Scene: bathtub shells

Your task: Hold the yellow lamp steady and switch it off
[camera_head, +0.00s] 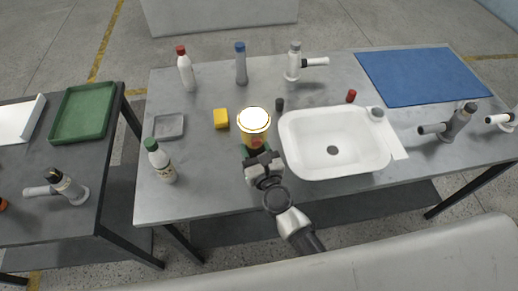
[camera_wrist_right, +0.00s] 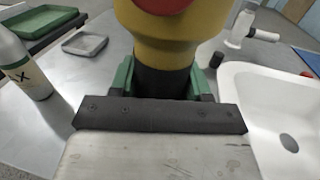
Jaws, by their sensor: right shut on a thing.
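The yellow lamp (camera_head: 254,122) stands on the grey table just left of the white basin, its round top glowing white. In the right wrist view, the yellow lamp (camera_wrist_right: 170,48) has a yellow body on a narrower black lower part, with a red round button (camera_wrist_right: 163,5) on its side facing the camera. My right gripper (camera_head: 256,152) is shut on the lamp, its green fingers on both sides of the black lower part; it also shows in the right wrist view (camera_wrist_right: 164,82). The lamp's top is out of the wrist view. My left gripper is not in view.
The white basin (camera_head: 290,150) is close to the right of the lamp. A yellow block (camera_head: 221,118), a grey tray (camera_head: 169,126) and a green-capped bottle (camera_head: 162,165) stand to the left. A dark small cylinder (camera_head: 279,104) is just behind.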

